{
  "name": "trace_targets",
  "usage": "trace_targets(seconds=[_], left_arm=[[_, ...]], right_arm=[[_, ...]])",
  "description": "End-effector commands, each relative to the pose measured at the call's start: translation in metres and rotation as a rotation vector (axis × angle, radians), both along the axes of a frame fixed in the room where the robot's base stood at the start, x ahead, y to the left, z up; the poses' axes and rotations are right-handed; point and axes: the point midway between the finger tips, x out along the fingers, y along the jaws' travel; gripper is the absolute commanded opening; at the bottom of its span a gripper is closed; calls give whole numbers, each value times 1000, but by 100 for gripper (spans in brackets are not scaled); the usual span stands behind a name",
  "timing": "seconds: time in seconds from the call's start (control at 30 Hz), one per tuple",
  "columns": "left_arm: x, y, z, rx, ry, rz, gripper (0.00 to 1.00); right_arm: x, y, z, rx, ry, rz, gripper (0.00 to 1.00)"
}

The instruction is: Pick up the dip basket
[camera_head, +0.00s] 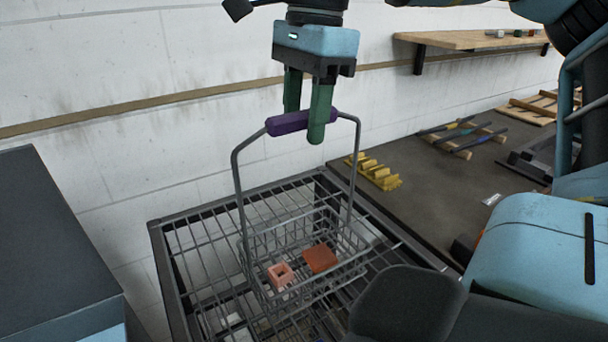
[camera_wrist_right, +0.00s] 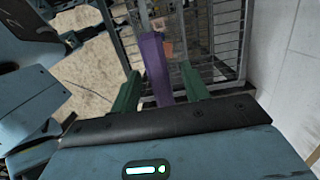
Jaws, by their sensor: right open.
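The dip basket (camera_head: 345,274) is a grey wire basket with a tall wire handle bar topped by a purple grip (camera_head: 287,123). It stands on a wire rack, with a pink hollow block (camera_head: 281,275) and an orange-red block (camera_head: 320,258) inside. My right gripper (camera_head: 305,112) points down at the grip, its green fingers open on either side of it. In the right wrist view the purple grip (camera_wrist_right: 155,68) lies between the two fingers, with gaps visible beside it. Part of the grip is hidden behind the nearer finger. My left gripper is not in view.
The wire rack (camera_head: 190,243) has a dark frame and stands close to the white wall. A dark counter (camera_head: 415,185) on the right holds a yellow slotted part (camera_head: 373,171) and several tools on wooden strips. A wooden shelf (camera_head: 465,39) is on the wall. A dark cabinet (camera_head: 45,220) stands at left.

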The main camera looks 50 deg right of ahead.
Motion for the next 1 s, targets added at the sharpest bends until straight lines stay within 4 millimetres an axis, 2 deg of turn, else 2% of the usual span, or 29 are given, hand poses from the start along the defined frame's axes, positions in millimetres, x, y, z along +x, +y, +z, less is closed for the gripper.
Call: trace_targets(seconds=[0.1,0.37,0.7,1.0], left_arm=[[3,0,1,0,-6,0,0],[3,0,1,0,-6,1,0],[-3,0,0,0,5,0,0],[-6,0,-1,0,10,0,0]], right_arm=[[0,1,-9,0,1,1,45],[0,1,-11,0,0,1,44],[0,1,-11,0,0,0,0],[1,1,-8,1,-5,1,0]])
